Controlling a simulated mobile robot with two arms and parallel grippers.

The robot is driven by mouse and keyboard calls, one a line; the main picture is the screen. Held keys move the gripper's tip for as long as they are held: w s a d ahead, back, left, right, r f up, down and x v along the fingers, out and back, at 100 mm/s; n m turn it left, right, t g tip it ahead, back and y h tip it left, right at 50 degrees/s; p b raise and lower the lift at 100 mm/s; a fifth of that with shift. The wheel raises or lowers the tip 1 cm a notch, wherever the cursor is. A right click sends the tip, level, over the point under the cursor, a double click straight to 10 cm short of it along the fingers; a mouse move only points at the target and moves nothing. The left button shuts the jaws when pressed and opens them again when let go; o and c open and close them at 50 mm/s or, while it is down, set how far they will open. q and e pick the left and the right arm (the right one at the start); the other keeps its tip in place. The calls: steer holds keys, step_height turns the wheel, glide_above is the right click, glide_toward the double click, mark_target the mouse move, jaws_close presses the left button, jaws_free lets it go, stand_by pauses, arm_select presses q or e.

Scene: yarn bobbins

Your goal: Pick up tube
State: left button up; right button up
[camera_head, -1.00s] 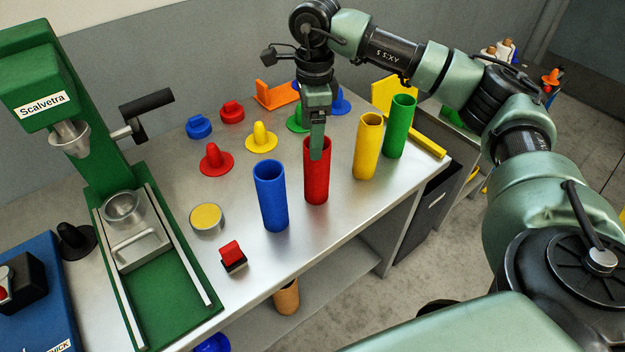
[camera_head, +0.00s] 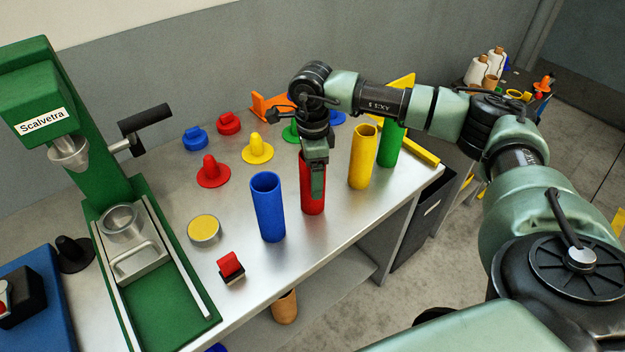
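Tubes in blue (camera_head: 268,210), red (camera_head: 306,192), yellow (camera_head: 362,160) and green (camera_head: 391,146) stand upright in a row on the metal table (camera_head: 310,250). My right gripper (camera_head: 317,190) points down at the red tube. One green finger overlaps the upper part of the tube, and the gripper body hides much of its rim. Whether the fingers are open or closed on it cannot be seen. The red tube still stands on the table. My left gripper is not in view.
A green press (camera_head: 160,310) stands at the left, beside a blue box (camera_head: 40,310). Coloured cones, including red (camera_head: 212,175) and yellow (camera_head: 257,152), lie behind the tubes. A tin (camera_head: 204,230) and a red-topped block (camera_head: 231,267) are in front left.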

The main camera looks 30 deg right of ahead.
steer(key=c, duration=1.5)
steer(key=shift+o, duration=0.2)
steer(key=shift+r, duration=0.1)
step_height(320, 180, up, 20)
steer(key=b, duration=0.2)
steer(key=shift+b, duration=0.3)
